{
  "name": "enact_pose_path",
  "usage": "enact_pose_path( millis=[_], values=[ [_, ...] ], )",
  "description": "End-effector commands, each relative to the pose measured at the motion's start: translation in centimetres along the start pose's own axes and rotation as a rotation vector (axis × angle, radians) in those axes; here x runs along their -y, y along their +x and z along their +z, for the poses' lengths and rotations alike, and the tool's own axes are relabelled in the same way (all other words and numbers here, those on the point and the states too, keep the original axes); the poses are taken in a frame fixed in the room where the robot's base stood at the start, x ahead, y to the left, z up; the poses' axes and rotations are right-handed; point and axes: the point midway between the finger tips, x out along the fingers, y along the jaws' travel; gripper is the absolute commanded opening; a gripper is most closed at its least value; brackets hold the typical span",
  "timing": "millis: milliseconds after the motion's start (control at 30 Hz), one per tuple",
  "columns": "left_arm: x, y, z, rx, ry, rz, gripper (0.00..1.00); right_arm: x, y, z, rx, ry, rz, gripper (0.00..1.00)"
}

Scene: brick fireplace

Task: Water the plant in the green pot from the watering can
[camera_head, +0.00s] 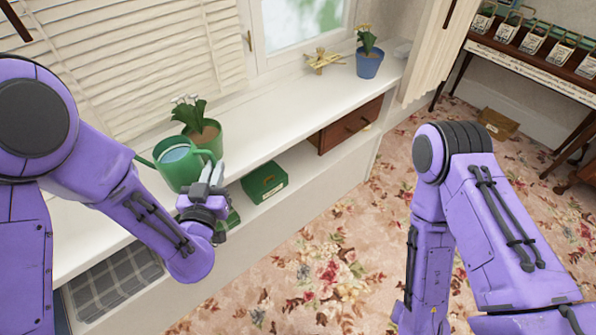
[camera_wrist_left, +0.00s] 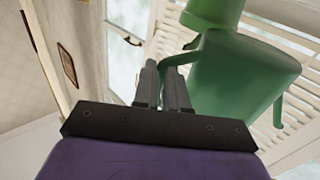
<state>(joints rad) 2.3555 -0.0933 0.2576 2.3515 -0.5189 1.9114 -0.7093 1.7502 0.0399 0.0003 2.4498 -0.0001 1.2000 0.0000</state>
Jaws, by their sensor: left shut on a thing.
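The green watering can (camera_head: 177,172) is upright with water visible in its open top, at the left part of the white sill. The plant in the green pot (camera_head: 207,133) stands just behind it, partly hidden by the can. My left gripper (camera_head: 214,177) is at the can's right side and shut on its handle. The left wrist view shows the fingers (camera_wrist_left: 166,84) close together beside the can's green body (camera_wrist_left: 240,75). I cannot tell whether the can touches the sill. My right arm shows at the right, but its gripper is out of view.
A blue pot with a plant (camera_head: 369,63) and a yellow toy plane (camera_head: 323,60) stand farther right on the white sill (camera_head: 285,110). A green box (camera_head: 264,183) and a wooden drawer (camera_head: 350,125) are below. The sill between is clear.

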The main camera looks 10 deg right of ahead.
Motion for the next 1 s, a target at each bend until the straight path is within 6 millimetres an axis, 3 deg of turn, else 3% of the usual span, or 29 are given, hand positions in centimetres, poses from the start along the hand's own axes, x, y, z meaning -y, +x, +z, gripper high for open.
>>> enact_pose_path(
  millis=[33, 200, 400, 500, 700, 1000],
  values=[
    [-1.4, 0.7, 1.0, -0.007, -0.002, 0.034, 0.0, 0.1, 1.7, 0.7, 0.0, 0.0, 0.0, 0.59],
    [-7.2, 2.5, 1.6, -0.008, -0.003, 0.18, 0.0, 0.4, 5.1, 2.1, 0.0, 0.0, 0.0, 0.59],
    [-13.6, 3.1, 1.3, -0.008, 0.016, 0.338, 0.0, 0.7, 8.2, 3.4, 0.0, 0.0, 0.0, 0.59],
    [-15.5, 3.1, 0.9, -0.008, 0.025, 0.388, 0.0, 0.8, 9.0, 3.7, 0.0, 0.0, 0.001, 0.59],
    [-17.2, 2.9, 0.3, -0.006, 0.037, 0.43, 0.0, 0.8, 9.4, 3.9, 0.0, 0.0, 0.0, 0.59],
    [-17.2, 2.9, 0.2, -0.005, 0.037, 0.43, 0.0, 0.8, 9.3, 3.9, 0.0, 0.0, 0.0, 0.59]
  ],
)
